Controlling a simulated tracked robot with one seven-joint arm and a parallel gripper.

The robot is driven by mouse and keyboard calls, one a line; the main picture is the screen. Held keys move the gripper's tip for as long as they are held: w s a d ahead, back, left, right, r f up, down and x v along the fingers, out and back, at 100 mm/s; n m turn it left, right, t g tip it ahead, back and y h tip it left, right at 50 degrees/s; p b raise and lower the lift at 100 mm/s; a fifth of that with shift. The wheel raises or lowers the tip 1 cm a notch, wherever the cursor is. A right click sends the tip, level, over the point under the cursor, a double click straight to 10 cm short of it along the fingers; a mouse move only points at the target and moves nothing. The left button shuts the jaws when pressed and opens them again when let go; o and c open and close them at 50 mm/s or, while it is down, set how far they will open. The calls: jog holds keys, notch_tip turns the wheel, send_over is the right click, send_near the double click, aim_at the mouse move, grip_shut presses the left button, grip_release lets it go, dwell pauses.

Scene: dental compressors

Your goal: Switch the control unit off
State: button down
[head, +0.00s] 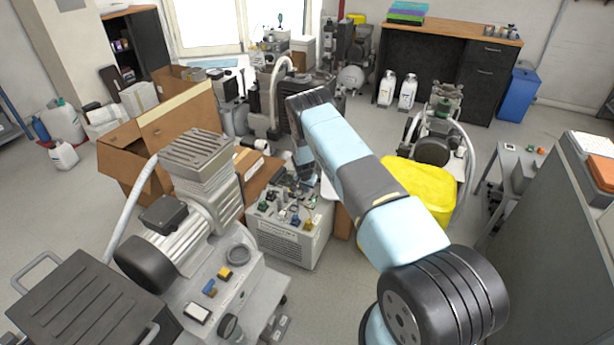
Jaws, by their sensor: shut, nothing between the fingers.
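A light grey box with a vented front and several coloured knobs or switches on its upper panel, which looks like the control unit (293,243), stands on the floor in the middle of the head view. My arm reaches in from the lower right, and its wrist bends down behind the box's upper panel. My gripper (304,174) is small and dark in this view, just above the back of the box. It is shut and holds nothing. I cannot tell whether it touches the box. The positions of the individual switches are too small to read.
A large grey compressor (205,215) stands close on the left of the box. A cardboard box (180,130) is behind it. A yellow container (420,190) is to the right, partly behind my arm. A workbench (440,30) stands at the back. Some floor in front is clear.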

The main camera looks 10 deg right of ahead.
jog(key=x, duration=0.4)
jog(key=s+x, duration=0.1)
jog(key=x, duration=0.7)
jog(key=shift+s+d+f, duration=0.1)
jog(key=shift+s+f, duration=0.1)
jog(key=shift+f, duration=0.25)
jog(key=shift+w+a+f, duration=0.1)
jog(key=shift+w+a, duration=0.45)
jog(key=shift+a, duration=0.15)
jog(key=shift+d, duration=0.15)
jog(key=shift+r, duration=0.4)
jog(key=shift+s+d+r, duration=0.15)
jog(key=shift+r, duration=0.9)
jog(key=v, duration=1.1)
notch_tip(320, 180, up, 7)
send_over(308, 205)
jog(key=s+a, duration=0.1)
jog(key=s, duration=0.2)
jog(key=shift+s+a+f, duration=0.1)
